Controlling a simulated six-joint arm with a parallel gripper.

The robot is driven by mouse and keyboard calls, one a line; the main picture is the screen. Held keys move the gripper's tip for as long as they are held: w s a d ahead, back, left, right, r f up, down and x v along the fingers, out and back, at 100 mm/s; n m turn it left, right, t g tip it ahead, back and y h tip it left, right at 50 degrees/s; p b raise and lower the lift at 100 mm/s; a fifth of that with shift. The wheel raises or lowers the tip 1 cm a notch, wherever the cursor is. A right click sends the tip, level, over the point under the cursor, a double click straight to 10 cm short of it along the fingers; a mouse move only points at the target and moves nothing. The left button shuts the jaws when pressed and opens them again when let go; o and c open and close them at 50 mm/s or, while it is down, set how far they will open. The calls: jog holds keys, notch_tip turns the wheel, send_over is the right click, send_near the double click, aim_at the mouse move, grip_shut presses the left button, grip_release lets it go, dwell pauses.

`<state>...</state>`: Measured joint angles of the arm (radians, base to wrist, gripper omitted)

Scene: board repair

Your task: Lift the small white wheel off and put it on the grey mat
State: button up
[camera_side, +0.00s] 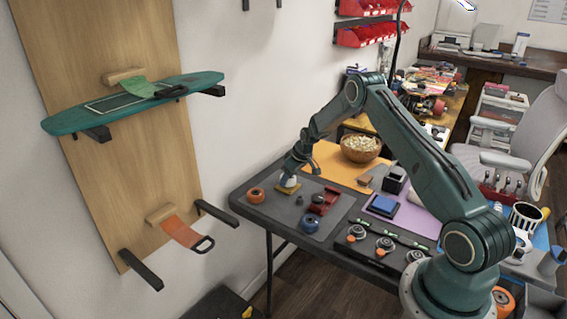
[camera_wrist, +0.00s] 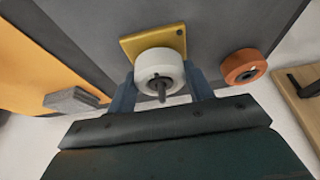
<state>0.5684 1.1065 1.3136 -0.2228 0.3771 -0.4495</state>
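The small white wheel (camera_wrist: 153,63) sits on a dark pin over a square yellow plate (camera_wrist: 128,46). The pin's tip sticks out of its centre. In the side view the white wheel (camera_side: 290,181) is at the back of the grey mat (camera_side: 285,222), mostly under my gripper (camera_side: 290,172). In the wrist view the fingers of my gripper (camera_wrist: 160,82) stand on both sides of the wheel, close to its edges. I cannot tell whether they press on it.
An orange wheel (camera_side: 256,195), a blue wheel (camera_side: 309,223) and a red part (camera_side: 326,199) stand on the mat. A grey block (camera_wrist: 77,101) lies on the orange mat (camera_wrist: 30,65). The mat's front left is clear.

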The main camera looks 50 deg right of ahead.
jog(key=shift+c, duration=0.5)
jog(key=shift+r, duration=0.2)
notch_tip(320, 180, up, 20)
jog(key=shift+f, duration=0.15)
jog(key=shift+a, duration=0.1)
dwell(0.8)
jog(key=s+a+f+n+y, duration=0.1)
jog(key=s+a+n, duration=0.3)
jog(key=a, duration=0.8)
jog(key=shift+s+f+n+y, duration=0.3)
jog(key=shift+s+f+y, duration=0.1)
jog(key=shift+s, duration=0.8)
jog(key=shift+f, duration=0.1)
notch_tip(320, 180, down, 20)
jog(key=shift+r, duration=0.1)
